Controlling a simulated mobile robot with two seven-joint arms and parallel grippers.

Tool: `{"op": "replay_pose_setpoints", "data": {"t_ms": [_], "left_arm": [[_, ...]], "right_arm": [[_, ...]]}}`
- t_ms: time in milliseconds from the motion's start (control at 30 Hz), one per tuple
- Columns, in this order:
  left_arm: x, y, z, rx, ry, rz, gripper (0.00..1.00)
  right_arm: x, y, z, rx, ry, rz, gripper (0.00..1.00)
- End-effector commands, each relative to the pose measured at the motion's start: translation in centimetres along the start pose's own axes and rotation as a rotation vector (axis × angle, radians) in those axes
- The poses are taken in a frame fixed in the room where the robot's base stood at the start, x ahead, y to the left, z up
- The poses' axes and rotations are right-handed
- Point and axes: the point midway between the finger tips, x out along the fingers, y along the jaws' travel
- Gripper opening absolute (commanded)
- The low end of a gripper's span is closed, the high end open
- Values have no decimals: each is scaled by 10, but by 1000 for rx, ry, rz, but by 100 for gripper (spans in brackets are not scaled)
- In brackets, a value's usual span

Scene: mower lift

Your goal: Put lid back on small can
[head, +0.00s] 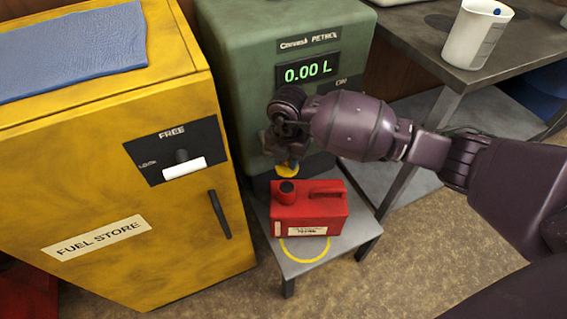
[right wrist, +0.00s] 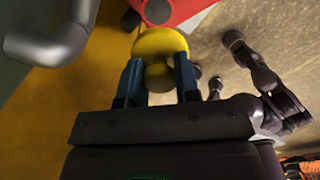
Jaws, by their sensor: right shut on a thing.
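The small red can (head: 318,212) stands upright on a low grey stand (head: 350,240) in the head view. Its dark round neck (head: 286,190) is at the top left of the can, with no lid on it. My right gripper (head: 286,161) is shut on the yellow lid (head: 287,168) and holds it just above and behind the neck, apparently apart from it. In the right wrist view the lid (right wrist: 160,42) sits between the two blue fingers of the gripper (right wrist: 158,72). The red can (right wrist: 190,9) and its dark neck (right wrist: 158,11) lie beyond it.
A green pump (head: 235,60) with a "0.00 L" display stands behind the stand. A yellow fuel store cabinet (head: 100,190) stands close on the left. A bench (head: 420,45) with a white jug (head: 477,35) is at the back right. A grey pipe (right wrist: 50,40) shows in the wrist view.

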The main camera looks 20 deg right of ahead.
Motion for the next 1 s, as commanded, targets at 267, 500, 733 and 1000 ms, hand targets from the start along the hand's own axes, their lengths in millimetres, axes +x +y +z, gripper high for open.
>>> {"op": "replay_pose_setpoints", "data": {"t_ms": [267, 500, 733, 1000], "left_arm": [[7, 2, 0, 13, 4, 8, 43], [8, 4, 8, 15, -2, 12, 43], [9, 4, 7, 4, 42, 6, 43], [10, 1, 6, -19, 88, -5, 43]], "right_arm": [[28, 2, 4, 227, 0, -1, 8], [40, 2, 4, 243, 2, -2, 8], [61, 1, 3, 241, 5, -6, 8], [76, 2, 4, 241, 0, -1, 8]]}}
